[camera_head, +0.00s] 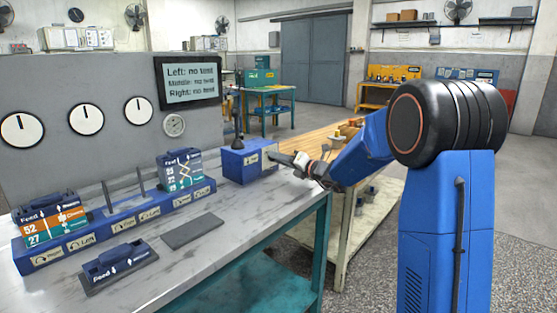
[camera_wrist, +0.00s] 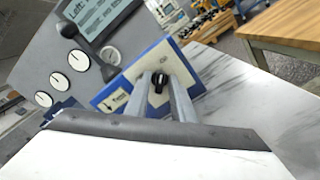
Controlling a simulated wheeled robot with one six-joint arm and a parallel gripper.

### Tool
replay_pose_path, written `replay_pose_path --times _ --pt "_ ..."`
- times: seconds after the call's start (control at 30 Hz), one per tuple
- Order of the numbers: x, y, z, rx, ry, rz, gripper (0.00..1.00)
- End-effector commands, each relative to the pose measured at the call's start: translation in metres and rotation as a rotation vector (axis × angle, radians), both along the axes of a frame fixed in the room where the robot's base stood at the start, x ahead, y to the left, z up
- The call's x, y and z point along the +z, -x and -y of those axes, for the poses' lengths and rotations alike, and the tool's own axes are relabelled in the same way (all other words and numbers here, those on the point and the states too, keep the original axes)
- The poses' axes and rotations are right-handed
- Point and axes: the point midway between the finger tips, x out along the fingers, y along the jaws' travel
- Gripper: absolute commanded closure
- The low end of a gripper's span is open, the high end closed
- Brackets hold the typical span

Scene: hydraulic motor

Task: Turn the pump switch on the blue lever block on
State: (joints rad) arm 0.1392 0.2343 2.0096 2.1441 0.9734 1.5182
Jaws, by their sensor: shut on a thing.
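The blue lever block (camera_head: 232,166) stands on the marble-topped bench, with a black lever (camera_head: 237,135) rising behind its top. In the wrist view, the block (camera_wrist: 109,98) has a pale front panel with a black pump switch (camera_wrist: 158,87) on it. My gripper (camera_head: 276,156) reaches the block's right part from the right. In the wrist view, my gripper (camera_wrist: 159,80) has its two grey fingers on either side of the switch and is shut on it. The fingers hide part of the switch, and its on or off position is hard to read.
A blue station rail (camera_head: 105,239) holding feed modules (camera_head: 181,170) runs along the bench at left. A loose module (camera_head: 118,266) and a dark flat plate (camera_head: 193,231) lie in front. Gauges and a screen (camera_head: 190,82) are on the panel behind.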

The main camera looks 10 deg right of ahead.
Motion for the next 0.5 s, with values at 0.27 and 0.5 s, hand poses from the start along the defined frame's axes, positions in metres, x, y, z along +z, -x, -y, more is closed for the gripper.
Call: replay_pose_path --times 0.27,0.5 --pt "-0.0008 0.0000 0.0006 -0.001 0.001 -0.001 0.71" --pt "-0.0003 0.0004 0.0006 -0.001 0.001 0.000 0.71"
